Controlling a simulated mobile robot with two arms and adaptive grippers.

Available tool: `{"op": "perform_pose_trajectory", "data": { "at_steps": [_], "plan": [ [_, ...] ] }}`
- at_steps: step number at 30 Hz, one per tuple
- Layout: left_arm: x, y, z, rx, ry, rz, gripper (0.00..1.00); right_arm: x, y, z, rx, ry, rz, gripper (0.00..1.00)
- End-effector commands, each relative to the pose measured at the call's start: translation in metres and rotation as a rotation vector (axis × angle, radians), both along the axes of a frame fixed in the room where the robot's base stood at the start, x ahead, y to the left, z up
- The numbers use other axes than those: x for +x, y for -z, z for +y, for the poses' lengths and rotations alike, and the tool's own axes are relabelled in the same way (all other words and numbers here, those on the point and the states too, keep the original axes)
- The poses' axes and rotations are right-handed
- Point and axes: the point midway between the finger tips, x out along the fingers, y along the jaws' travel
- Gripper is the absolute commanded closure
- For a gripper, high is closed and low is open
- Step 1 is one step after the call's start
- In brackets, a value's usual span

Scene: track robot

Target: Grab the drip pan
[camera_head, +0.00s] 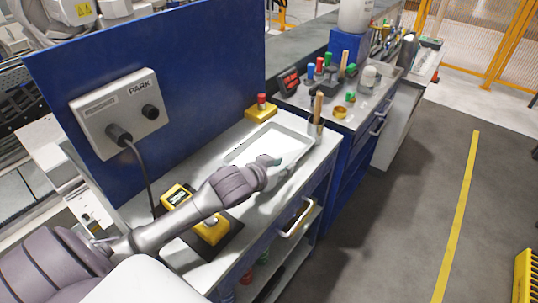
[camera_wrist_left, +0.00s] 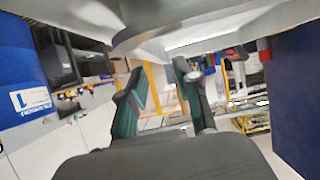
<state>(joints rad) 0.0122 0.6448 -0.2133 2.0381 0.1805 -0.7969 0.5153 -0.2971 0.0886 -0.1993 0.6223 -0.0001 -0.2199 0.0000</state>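The drip pan (camera_head: 262,143) is a shallow, light grey rectangular tray lying on the pale top of the blue cart. My left gripper (camera_head: 277,162) is at the pan's near right side, and its hand and wrist cover part of that edge. In the left wrist view my left gripper (camera_wrist_left: 157,88) has its two dark green fingers apart, with background showing between them. A pale, smooth surface with a rim (camera_wrist_left: 190,25) crosses the top of that view, close to the fingertips; I cannot tell whether they touch it. My right gripper is not in view.
A yellow box with a red button (camera_head: 261,108) stands behind the pan. A cup with brushes (camera_head: 316,125) is at its right. A yellow device (camera_head: 211,230) sits on a black mat nearer me. A blue panel (camera_head: 190,70) rises along the left.

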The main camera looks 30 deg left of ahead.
Motion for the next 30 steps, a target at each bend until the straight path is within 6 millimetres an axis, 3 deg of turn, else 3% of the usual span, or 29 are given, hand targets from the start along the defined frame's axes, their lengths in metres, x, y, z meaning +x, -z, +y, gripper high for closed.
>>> {"op": "perform_pose_trajectory", "data": {
  "at_steps": [3,9,18,20,24,30],
  "plan": [
    [0.015,0.005,0.0,0.0,-0.001,0.0,0.68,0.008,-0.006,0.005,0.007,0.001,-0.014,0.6],
    [0.038,0.017,-0.001,0.001,-0.002,0.001,0.68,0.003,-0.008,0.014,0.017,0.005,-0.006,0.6],
    [0.043,0.021,-0.002,0.002,0.001,0.0,0.68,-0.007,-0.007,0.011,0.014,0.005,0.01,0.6],
    [0.043,0.021,-0.002,0.002,0.001,0.0,0.74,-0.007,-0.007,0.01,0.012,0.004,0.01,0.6],
    [0.043,0.021,-0.002,0.002,0.001,0.001,0.98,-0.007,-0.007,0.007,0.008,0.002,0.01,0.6],
    [0.043,0.021,-0.002,0.001,0.0,0.001,1.0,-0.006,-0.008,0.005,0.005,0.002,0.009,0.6]
  ]
}}
